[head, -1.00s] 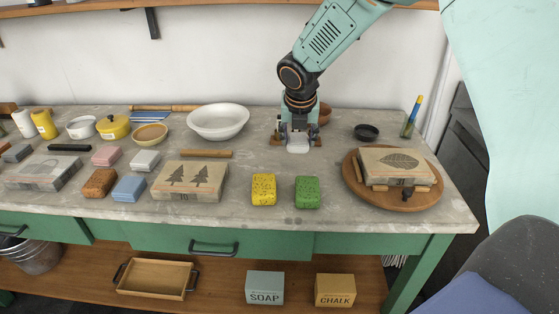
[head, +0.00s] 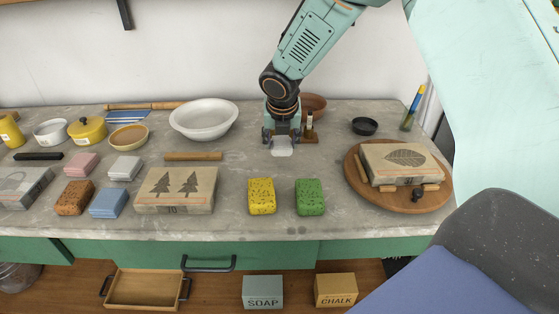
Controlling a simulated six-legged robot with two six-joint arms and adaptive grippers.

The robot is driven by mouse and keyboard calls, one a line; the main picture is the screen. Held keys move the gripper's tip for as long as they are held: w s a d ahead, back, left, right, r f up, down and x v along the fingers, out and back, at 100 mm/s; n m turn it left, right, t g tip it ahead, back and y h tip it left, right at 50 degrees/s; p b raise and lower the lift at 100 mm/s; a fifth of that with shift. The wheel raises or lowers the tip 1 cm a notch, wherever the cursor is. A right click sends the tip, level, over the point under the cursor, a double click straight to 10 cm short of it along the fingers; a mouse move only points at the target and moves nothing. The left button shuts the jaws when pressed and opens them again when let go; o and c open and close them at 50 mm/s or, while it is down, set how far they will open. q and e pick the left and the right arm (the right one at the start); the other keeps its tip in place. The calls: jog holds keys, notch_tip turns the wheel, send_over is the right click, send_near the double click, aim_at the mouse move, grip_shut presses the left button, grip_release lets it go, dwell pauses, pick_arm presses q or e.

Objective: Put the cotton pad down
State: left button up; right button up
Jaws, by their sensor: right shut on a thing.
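The white cotton pad (head: 282,152) shows under my right gripper (head: 282,138), at the back middle of the bench in the head view. The gripper points down and is shut on the pad. The fingers hide the pad's upper part. The pad is at or just above the grey worktop (head: 335,160); I cannot tell whether it touches. My left gripper is not in view.
A white bowl (head: 204,119) and wooden bar (head: 193,156) lie left. Yellow (head: 261,196) and green (head: 310,197) sponges are in front.

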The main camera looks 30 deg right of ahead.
aim_at(281, 157)
jog(key=shift+s+a+f, duration=0.2)
jog(key=shift+s+f, duration=0.05)
jog(key=shift+f, duration=0.35)
jog(key=f, duration=0.1)
jog(key=f+b, duration=0.1)
jog(key=f, duration=0.1)
jog(key=shift+w+d+f, duration=0.15)
jog(key=shift+d+f, duration=0.15)
jog(key=shift+d, duration=0.1)
jog(key=shift+w+a+f, duration=0.1)
jog(key=shift+f, duration=0.25)
jog(key=shift+a+r, duration=0.2)
jog(key=shift+r, duration=0.05)
jog(key=shift+s+d+f, duration=0.1)
jog(key=shift+s+f, duration=0.05)
jog(key=shift+s, duration=0.05)
jog(key=o, duration=0.8)
jog(key=shift+w+d+f, duration=0.1)
jog(key=shift+w+f, duration=0.05)
jog(key=shift+c, duration=0.2)
jog(key=shift+o, duration=1.2)
